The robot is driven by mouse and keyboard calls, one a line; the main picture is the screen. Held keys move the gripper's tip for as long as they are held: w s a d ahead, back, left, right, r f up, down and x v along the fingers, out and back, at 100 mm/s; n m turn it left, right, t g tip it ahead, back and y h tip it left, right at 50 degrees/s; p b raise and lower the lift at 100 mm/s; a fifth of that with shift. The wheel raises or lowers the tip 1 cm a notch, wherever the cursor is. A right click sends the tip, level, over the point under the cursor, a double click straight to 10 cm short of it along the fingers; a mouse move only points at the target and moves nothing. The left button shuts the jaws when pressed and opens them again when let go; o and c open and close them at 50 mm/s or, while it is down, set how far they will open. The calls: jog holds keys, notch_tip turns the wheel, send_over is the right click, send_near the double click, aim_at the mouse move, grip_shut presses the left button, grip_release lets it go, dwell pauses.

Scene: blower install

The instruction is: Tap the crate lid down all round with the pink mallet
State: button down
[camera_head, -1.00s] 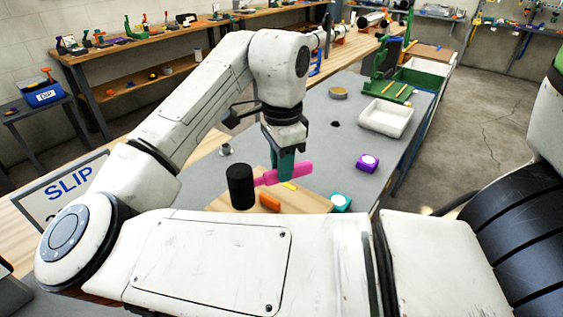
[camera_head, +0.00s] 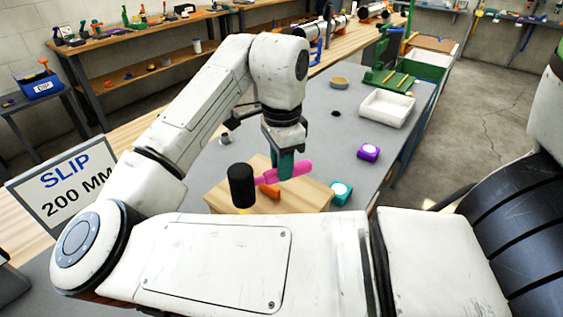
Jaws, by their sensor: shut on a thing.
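The pink mallet has a pink handle (camera_head: 295,169) and a black cylindrical head (camera_head: 241,186). My gripper (camera_head: 286,170), with teal fingers, is shut on the handle. The head is to the left of the fingers, over the left part of the wooden crate lid (camera_head: 303,195). I cannot tell whether the head touches the lid. An orange piece (camera_head: 268,190) shows on the lid just right of the head, and a bit of yellow (camera_head: 241,211) shows below the head. My own arm hides the near side of the crate.
A white tray (camera_head: 387,108) and a green rack (camera_head: 392,80) are farther back. The grey table (camera_head: 330,140) is clear between them.

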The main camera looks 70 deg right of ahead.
jog(key=b, duration=0.3)
send_over(281, 204)
notch_tip(281, 204, down, 5)
jog(key=shift+f, duration=0.15)
notch_tip(281, 204, up, 7)
jog(key=p, duration=0.6)
jog(key=shift+p, duration=0.35)
jog(key=shift+s+d, duration=0.1)
jog(key=shift+d, duration=0.05)
